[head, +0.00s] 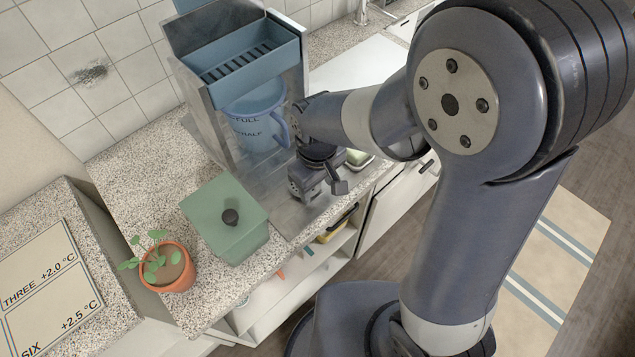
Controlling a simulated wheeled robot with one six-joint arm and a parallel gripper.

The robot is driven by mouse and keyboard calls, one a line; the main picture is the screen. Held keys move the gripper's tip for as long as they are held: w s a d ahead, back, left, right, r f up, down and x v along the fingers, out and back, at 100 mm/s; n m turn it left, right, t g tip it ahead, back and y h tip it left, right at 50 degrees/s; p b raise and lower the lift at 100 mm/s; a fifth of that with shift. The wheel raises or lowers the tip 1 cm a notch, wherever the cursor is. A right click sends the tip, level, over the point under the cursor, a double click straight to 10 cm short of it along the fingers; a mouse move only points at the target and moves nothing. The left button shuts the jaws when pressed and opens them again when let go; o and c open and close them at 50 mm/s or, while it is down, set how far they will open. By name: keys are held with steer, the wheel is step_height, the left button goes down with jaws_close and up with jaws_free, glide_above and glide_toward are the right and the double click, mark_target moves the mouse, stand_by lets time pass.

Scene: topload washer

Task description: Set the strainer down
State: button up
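I cannot make out a separate strainer with certainty. A blue open box with a slotted floor (250,66) sits at the top of a grey metal stand (205,118). Below it, inside the stand, is a blue jug (256,118) marked FULL and HALF, with its handle to the right. My gripper (320,190) points down over the metal base plate, to the right of and in front of the jug. My wrist hides part of the stand's right side. The fingertips are small and dark, and I see nothing clearly held between them.
A green lidded box (226,217) with a dark knob stands on the speckled counter (135,185). A potted plant (170,268) is near the counter's front edge. A sign with temperatures (48,290) is at lower left. Open shelves (300,280) are below the counter.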

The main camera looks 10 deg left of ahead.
step_height(320, 180, up, 12)
steer(key=shift+r, duration=0.15)
stand_by(0.6)
